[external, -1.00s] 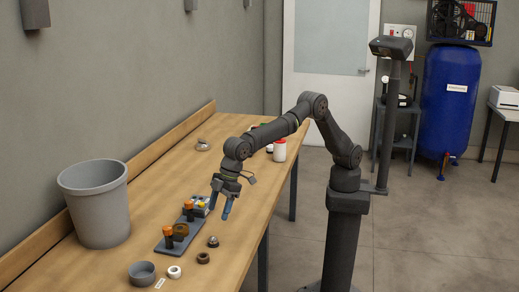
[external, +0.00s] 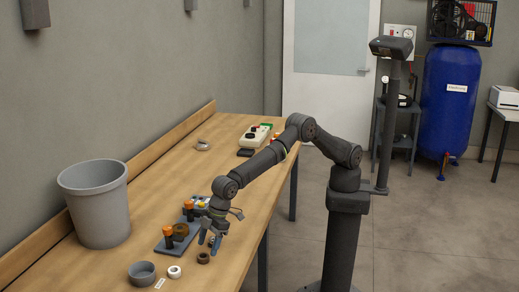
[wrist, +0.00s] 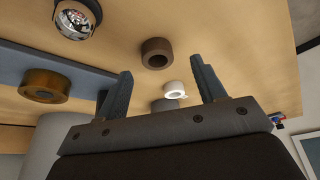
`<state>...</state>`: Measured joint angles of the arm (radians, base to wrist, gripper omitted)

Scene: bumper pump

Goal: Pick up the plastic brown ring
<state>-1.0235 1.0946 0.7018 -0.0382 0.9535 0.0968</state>
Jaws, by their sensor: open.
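A dark brown ring (external: 203,258) lies flat on the wooden table near its front edge. In the wrist view the brown ring (wrist: 157,53) shows beyond and between my fingertips, with its hole visible. My gripper (external: 209,244) is open and empty, pointing down just behind and above the ring in the external view. Both fingers of my gripper (wrist: 162,66) show in the wrist view, apart from the ring. A second, amber-brown round piece (external: 181,231) sits on the dark grey plate, and it also shows in the wrist view (wrist: 45,86).
A white ring (external: 174,271) and a grey cup (external: 141,271) stand left of the brown ring. The dark plate (external: 164,246) carries orange-topped posts (external: 168,232). A grey bin (external: 95,205) stands at the left. A shiny domed piece (wrist: 75,17) lies close by.

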